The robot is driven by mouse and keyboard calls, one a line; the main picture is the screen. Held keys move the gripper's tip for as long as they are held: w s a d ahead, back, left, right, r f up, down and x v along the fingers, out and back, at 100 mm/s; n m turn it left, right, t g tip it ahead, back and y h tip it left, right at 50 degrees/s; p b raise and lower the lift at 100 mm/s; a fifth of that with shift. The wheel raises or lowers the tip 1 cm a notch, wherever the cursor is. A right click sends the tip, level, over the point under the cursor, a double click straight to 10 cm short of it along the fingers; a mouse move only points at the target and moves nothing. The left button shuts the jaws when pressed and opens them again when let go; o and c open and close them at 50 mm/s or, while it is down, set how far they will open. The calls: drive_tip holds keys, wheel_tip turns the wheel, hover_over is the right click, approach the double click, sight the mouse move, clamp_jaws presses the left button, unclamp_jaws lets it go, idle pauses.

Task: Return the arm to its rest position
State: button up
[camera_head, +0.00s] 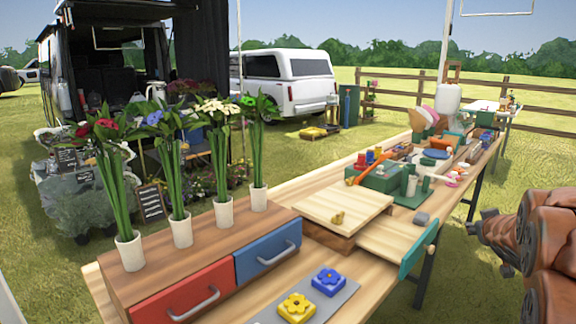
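My arm (550,250), with brown rounded links, is at the right edge of the head view, beside the table and over the grass. My gripper (482,226) is the dark end that points left, just off the table's right side. It is apart from the table and from the things on it. Its fingers are small and dark here, so I cannot tell whether they are open or shut. I see nothing held in it. Part of the arm is cut off by the frame's edge.
A long wooden table (390,297) runs from front to back. On it stand a drawer box (150,275) with several flower vases, a grey plate (335,300) with yellow and blue flower blocks, a wooden board (335,205) and tools. Grass around my arm is clear.

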drive_tip(key=s+a+f+g+y, duration=0.2)
drive_tip(key=s+a+f+g, duration=0.25)
drive_tip(key=s+a, duration=0.8)
drive_tip(key=s+a+f+g+y, duration=0.1)
drive_tip(key=s+a+f+g, duration=0.35)
drive_tip(key=s+a, duration=0.75)
drive_tip(key=s+a+f+g+y, duration=0.2)
drive_tip(key=s+a+f+g, duration=0.35)
drive_tip(key=s, duration=1.15)
drive_tip(key=s+a+r+p, duration=0.1)
drive_tip(key=a+r+p, duration=0.2)
drive_tip(key=r+p, duration=1.6)
wheel_tip(320, 180, up, 4)
drive_tip(key=shift+s+f+t+p, duration=0.1)
drive_tip(key=shift+s+t+p, duration=0.1)
drive_tip(key=shift+t+p, duration=0.15)
